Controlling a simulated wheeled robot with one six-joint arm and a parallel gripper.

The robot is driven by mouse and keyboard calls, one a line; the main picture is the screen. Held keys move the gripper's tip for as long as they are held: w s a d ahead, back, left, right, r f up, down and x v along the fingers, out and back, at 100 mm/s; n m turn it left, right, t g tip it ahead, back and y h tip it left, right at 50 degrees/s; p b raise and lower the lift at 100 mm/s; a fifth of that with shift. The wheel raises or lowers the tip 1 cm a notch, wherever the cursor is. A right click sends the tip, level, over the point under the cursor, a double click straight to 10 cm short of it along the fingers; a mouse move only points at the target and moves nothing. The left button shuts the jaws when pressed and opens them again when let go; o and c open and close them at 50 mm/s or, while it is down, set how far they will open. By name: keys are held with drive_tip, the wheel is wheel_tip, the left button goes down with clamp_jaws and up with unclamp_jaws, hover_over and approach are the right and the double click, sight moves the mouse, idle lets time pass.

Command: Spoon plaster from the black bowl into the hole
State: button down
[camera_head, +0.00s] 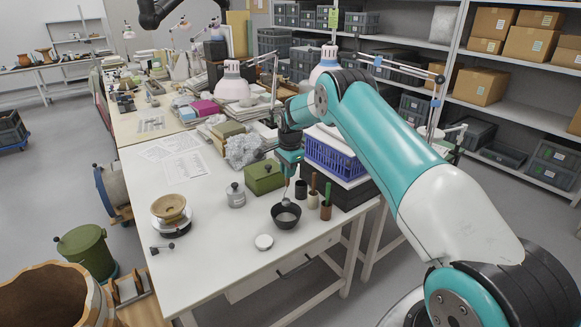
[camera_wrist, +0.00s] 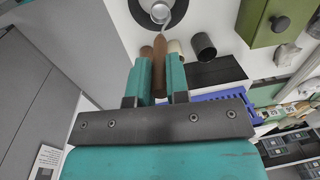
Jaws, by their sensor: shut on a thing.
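The black bowl (camera_head: 286,222) stands on the white table near its front right edge, with pale plaster (camera_head: 286,217) inside. My gripper (camera_head: 290,172) is above the bowl, shut on the brown handle of a spoon (camera_wrist: 160,60). The spoon points down, and its metal end is over or in the bowl; I cannot tell whether it touches the plaster. The wrist view shows the metal end (camera_wrist: 160,12) against the dark bowl (camera_wrist: 178,12). A tan pot (camera_head: 169,206) sits on a round stand (camera_head: 172,228) at the left of the table. I cannot make out a hole in it.
Dark and brown holders with upright handles (camera_head: 326,209) stand close right. A grey lidded jar (camera_head: 236,196) and a green box (camera_head: 264,178) stand behind. The tabletop (camera_head: 215,235) between jar, lid and pot is clear.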

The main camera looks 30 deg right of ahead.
drive_tip(key=f, duration=0.1)
drive_tip(key=f+b, duration=0.1)
drive_tip(key=f, duration=0.1)
drive_tip(key=shift+s+f, duration=0.2)
drive_tip(key=shift+s, duration=0.05)
drive_tip(key=b, duration=0.5)
hover_over(288, 202)
wheel_tip(288, 202, down, 6)
drive_tip(key=shift+s+r, duration=0.1)
drive_tip(key=shift+r, duration=0.25)
idle(0.4)
drive_tip(key=shift+s+r+p, duration=0.15)
drive_tip(key=shift+r+p, duration=0.7)
drive_tip(key=shift+r, duration=0.7)
drive_tip(key=shift+s+r+p, duration=0.15)
drive_tip(key=shift+r+p, duration=0.7)
drive_tip(key=shift+r, duration=0.65)
drive_tip(key=shift+r+p, duration=0.85)
drive_tip(key=shift+r, duration=0.85)
drive_tip(key=shift+f, duration=0.1)
